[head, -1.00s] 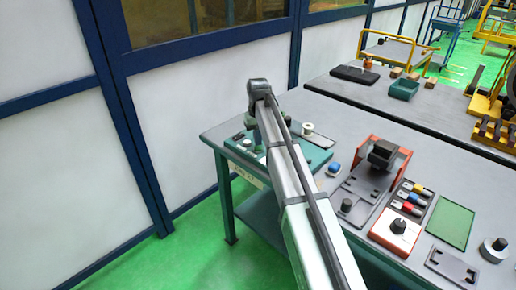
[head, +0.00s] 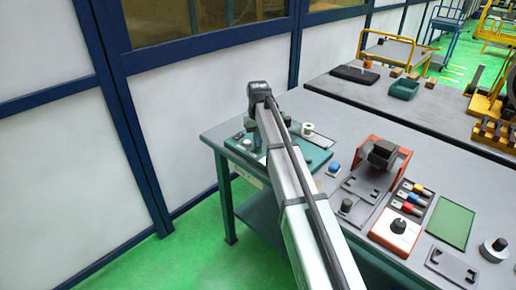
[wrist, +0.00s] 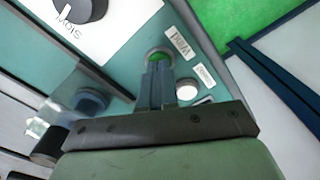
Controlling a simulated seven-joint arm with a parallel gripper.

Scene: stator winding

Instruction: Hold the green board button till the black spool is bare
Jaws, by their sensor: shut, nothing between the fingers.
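My gripper (wrist: 157,75) is shut and empty, its fingertips at the green button (wrist: 158,56) on the teal board (wrist: 125,62) in the wrist view. The fingers cover part of the button; I cannot tell how far it is pressed. In the head view my arm hides the gripper and button, while the teal board (head: 318,157) shows around the arm. A black cylinder (wrist: 48,148), perhaps the black spool, is at lower left in the wrist view, partly cut off; I cannot tell whether wire is on it.
A white button (wrist: 187,90) is beside the green one. A black dial (wrist: 88,8) sits on a white panel. In the head view, a white spool (head: 307,129) stands at the board's far edge. A dark block (head: 381,153) sits on a red stand (head: 402,163). A green mat (head: 450,222) is clear.

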